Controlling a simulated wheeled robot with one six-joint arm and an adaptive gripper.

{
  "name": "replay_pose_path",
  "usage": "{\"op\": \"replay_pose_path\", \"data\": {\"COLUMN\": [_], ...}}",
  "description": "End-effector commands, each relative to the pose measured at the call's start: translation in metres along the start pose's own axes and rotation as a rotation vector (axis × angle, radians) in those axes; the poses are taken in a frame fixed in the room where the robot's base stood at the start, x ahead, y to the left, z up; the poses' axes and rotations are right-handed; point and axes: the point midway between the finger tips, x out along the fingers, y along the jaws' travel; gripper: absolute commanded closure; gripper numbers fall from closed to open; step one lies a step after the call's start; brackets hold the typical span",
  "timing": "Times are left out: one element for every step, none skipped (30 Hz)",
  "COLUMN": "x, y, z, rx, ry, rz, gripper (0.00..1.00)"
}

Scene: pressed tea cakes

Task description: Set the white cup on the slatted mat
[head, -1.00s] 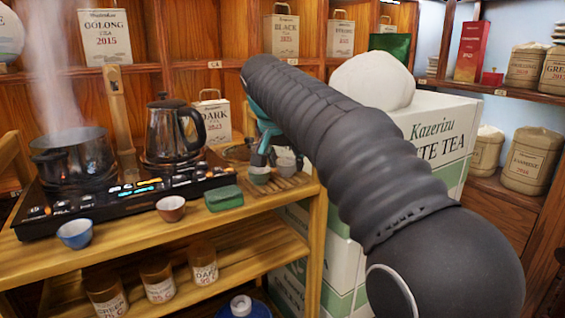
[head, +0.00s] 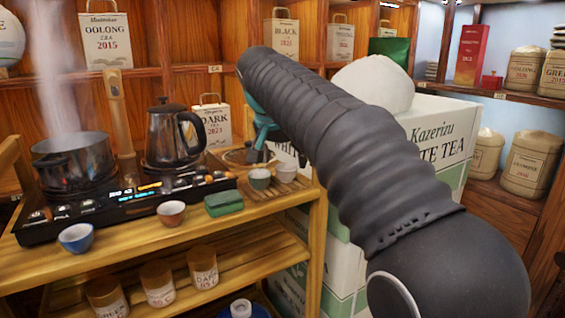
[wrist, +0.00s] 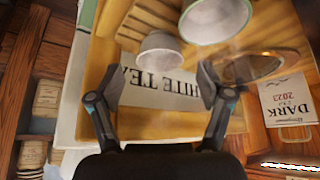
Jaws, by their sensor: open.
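In the head view my gripper (head: 262,138) is partly hidden by my arm, above and behind the cups. The exact contact under the white cup is hard to see.
A green block (head: 224,202), a reddish cup (head: 171,213) and a blue cup (head: 75,238) are left of the mat. A black hob (head: 120,205) carries a steaming pot (head: 72,160) and a kettle (head: 172,133). White tea boxes (head: 440,135) stand right of the shelf.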

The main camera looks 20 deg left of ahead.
Motion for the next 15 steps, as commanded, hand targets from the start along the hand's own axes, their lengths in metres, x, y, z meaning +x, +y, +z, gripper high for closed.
{"op": "replay_pose_path", "data": {"x": [-0.013,-0.019,-0.028,-0.034,-0.040,-0.049,-0.054,-0.059,-0.066,-0.071,-0.075,-0.080,-0.083,-0.086,-0.089], "y": [-0.001,-0.001,-0.001,-0.001,-0.001,-0.001,-0.001,-0.001,-0.001,-0.001,-0.001,-0.001,0.000,0.000,0.000], "z": [-0.001,-0.001,-0.002,-0.001,-0.001,-0.002,-0.002,-0.002,-0.001,-0.001,-0.001,-0.001,-0.001,-0.001,-0.001], "rx": [-0.001,-0.001,-0.001,-0.001,-0.001,0.000,-0.001,-0.001,-0.001,-0.001,-0.001,-0.001,-0.001,0.000,0.000], "ry": [0.002,0.002,0.003,0.002,0.002,0.002,0.002,0.002,0.002,0.002,0.002,0.001,0.001,0.001,0.001], "rz": [-0.002,-0.002,-0.003,-0.002,-0.002,-0.002,-0.002,-0.002,-0.002,-0.002,-0.002,-0.001,0.000,-0.001,-0.001], "gripper": [0.21,0.21,0.21,0.21,0.21,0.21,0.21,0.21,0.21,0.21,0.21,0.21,0.21,0.21,0.21]}}
